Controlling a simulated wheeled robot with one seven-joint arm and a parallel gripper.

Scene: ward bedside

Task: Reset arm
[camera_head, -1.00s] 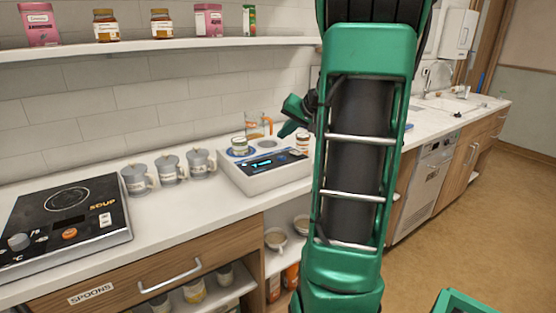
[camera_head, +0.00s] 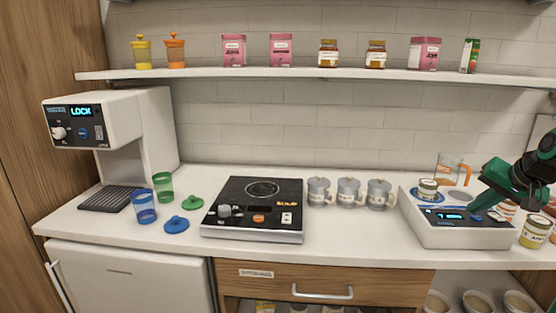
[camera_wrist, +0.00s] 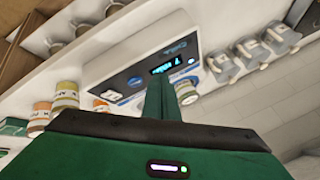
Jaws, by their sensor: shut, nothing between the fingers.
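My green gripper (camera_head: 478,206) is at the right of the head view, over the white countertop appliance (camera_head: 463,236) with a blue display. Its fingers are together and empty, pointing down-left. In the wrist view the shut fingers (camera_wrist: 161,98) reach toward the same appliance (camera_wrist: 140,62) and its lit display. A small jar with a pale green label (camera_head: 428,188) stands on the blue ring at the appliance's left, beside the gripper and apart from it in the head view. Whether the fingertips touch the appliance cannot be told.
A glass jug with an orange handle (camera_head: 450,168) stands behind the appliance; a jar (camera_head: 535,232) is at its right. Lidded grey mugs (camera_head: 349,192) and a black hotplate (camera_head: 254,208) stand left. Further left are cups (camera_head: 144,206) and a water dispenser (camera_head: 115,120). A shelf (camera_head: 300,75) runs above.

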